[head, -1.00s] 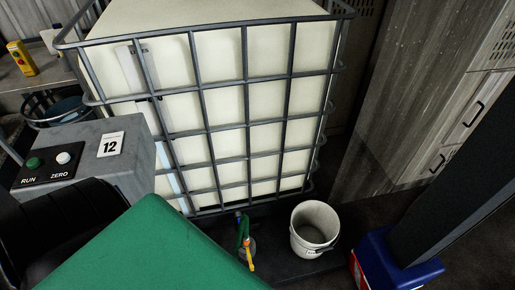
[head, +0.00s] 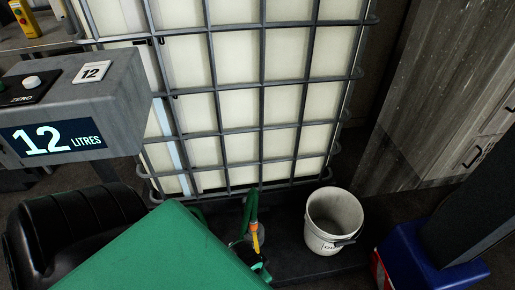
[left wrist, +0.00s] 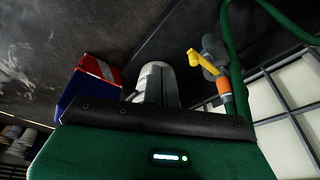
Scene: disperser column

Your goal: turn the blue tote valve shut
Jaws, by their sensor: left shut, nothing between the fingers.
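The tote valve shows in the left wrist view as a grey body with a yellow lever (left wrist: 195,58) and an orange coupling (left wrist: 225,88) on a green hose (left wrist: 230,45). I cannot make out blue on it there. In the head view the orange coupling (head: 256,236) and the green hose (head: 250,208) hang at the foot of the white caged tote (head: 242,115); the valve itself is largely hidden. My left gripper (left wrist: 155,72) is shut and empty in the left wrist view, apart from the lever, which lies up and to its right. My right gripper is not in view.
A white bucket (head: 334,222) stands right of the hose. A blue-and-red box (head: 425,255) is at lower right. A grey console (head: 85,105) reading 12 litres and a black rounded object (head: 75,225) are on the left. A green part, apparently mine, covers the bottom.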

